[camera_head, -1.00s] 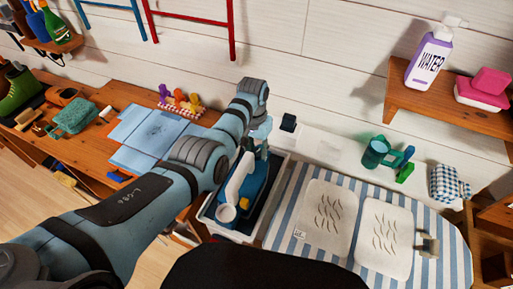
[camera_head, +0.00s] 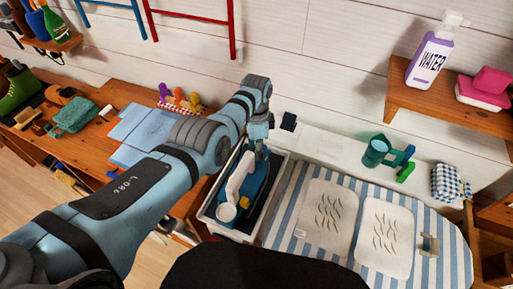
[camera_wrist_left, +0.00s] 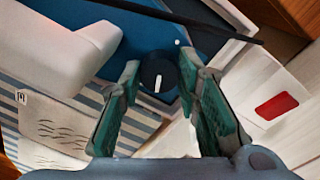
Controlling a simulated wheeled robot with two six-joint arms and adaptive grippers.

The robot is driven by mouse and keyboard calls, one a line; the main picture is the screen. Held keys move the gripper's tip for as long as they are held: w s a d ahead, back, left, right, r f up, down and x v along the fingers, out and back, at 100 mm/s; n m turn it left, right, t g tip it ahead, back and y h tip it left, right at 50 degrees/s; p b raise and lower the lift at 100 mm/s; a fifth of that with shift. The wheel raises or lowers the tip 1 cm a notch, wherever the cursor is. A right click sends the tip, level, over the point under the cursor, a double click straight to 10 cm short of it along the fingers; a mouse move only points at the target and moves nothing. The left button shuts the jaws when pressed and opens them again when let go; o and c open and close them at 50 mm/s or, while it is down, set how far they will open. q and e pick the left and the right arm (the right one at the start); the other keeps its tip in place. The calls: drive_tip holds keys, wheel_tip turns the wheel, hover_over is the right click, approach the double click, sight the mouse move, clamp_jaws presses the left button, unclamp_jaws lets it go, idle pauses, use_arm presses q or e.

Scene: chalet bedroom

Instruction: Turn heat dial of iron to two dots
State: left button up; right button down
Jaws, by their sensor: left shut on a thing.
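The blue iron (camera_head: 262,183) with a white handle (camera_head: 238,178) lies in a white-walled tray. In the left wrist view the iron's blue body (camera_wrist_left: 145,25) fills the top, with its white handle (camera_wrist_left: 55,45) at left. The dark round heat dial (camera_wrist_left: 158,75) carries a white pointer line. A small white mark (camera_wrist_left: 178,43) shows on the body beyond it; other dots cannot be made out. My left gripper (camera_head: 259,150) reaches down to the iron's far end. In the wrist view its green fingers (camera_wrist_left: 160,76) are closed around the dial's sides. My right gripper is out of view.
The tray's pale rim (camera_head: 214,227) surrounds the iron. A striped ironing board (camera_head: 285,225) lies to its right. A green mug (camera_head: 376,151) stands on the white ledge behind. A wooden bench (camera_head: 100,92) with cloths lies left. A dark cable (camera_wrist_left: 190,20) crosses the wrist view.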

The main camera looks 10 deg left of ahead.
use_arm(q)
drive_tip(key=m, duration=0.3)
drive_tip(key=shift+d+m, duration=0.1)
drive_tip(key=shift+m, duration=0.2)
drive_tip(key=m, duration=0.3)
drive_tip(key=shift+m, duration=0.3)
drive_tip(key=m, duration=0.6)
drive_tip(key=shift+s+m+y+p, duration=0.1)
drive_tip(key=shift+m+y+p, duration=0.2)
drive_tip(key=shift+p, duration=0.05)
drive_tip(key=m+p, duration=0.1)
drive_tip(key=m, duration=0.3)
drive_tip(key=shift+s+d+f, duration=0.1)
drive_tip(key=m, duration=0.4)
drive_tip(key=shift+p, duration=0.4)
drive_tip(key=shift+m, duration=0.4)
drive_tip(key=o, duration=1.1)
drive_tip(key=shift+c, duration=0.2)
drive_tip(key=shift+o, duration=0.6)
